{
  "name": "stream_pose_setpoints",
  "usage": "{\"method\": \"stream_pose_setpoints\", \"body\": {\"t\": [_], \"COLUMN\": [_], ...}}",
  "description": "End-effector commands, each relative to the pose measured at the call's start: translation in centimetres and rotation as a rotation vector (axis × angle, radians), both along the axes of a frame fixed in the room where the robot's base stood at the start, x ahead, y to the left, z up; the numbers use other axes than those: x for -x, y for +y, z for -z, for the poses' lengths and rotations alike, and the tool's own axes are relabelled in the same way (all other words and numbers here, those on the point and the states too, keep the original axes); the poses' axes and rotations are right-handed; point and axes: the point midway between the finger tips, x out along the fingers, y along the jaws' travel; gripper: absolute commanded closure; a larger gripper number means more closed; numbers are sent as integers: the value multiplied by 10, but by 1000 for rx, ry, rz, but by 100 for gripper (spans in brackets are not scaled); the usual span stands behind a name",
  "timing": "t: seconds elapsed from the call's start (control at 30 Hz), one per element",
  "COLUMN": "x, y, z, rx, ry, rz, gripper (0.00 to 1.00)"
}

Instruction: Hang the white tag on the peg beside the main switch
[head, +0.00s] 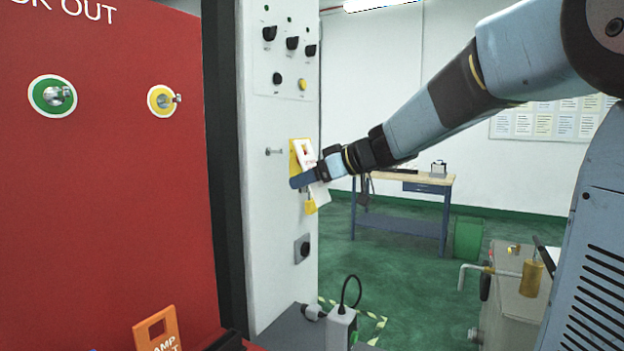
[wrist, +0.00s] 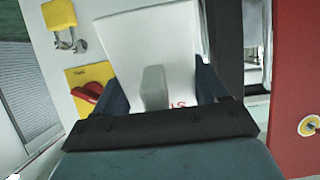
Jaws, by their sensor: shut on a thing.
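My gripper (head: 303,180) is shut on the white tag (head: 317,190), in front of the white column in the head view. The tag stands tilted and partly covers the main switch's yellow plate (head: 294,147). The peg (head: 274,152) sticks out of the column left of that plate, bare and apart from the tag. In the wrist view the tag (wrist: 150,35) fills the middle between my gripper's fingers (wrist: 160,92), with red lettering near its lower edge. The red switch handle (wrist: 88,92) shows left of it. The peg cannot be made out in the wrist view.
A yellow padlock (head: 310,207) hangs below the switch plate. A grey socket (head: 302,249) is lower on the column (head: 270,210), and knobs are higher up. The red board (head: 120,200) with two ringed pegs stands left. An orange tag (head: 157,330) is at bottom left.

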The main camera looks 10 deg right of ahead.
Motion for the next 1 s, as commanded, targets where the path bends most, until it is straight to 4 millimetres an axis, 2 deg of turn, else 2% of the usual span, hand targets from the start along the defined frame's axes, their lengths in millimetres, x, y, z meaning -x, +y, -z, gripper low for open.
{"method": "stream_pose_setpoints", "body": {"t": [1.0], "x": [-32], "y": [33], "z": [5], "rx": [1], "ry": [1], "rz": [9], "gripper": [58]}}
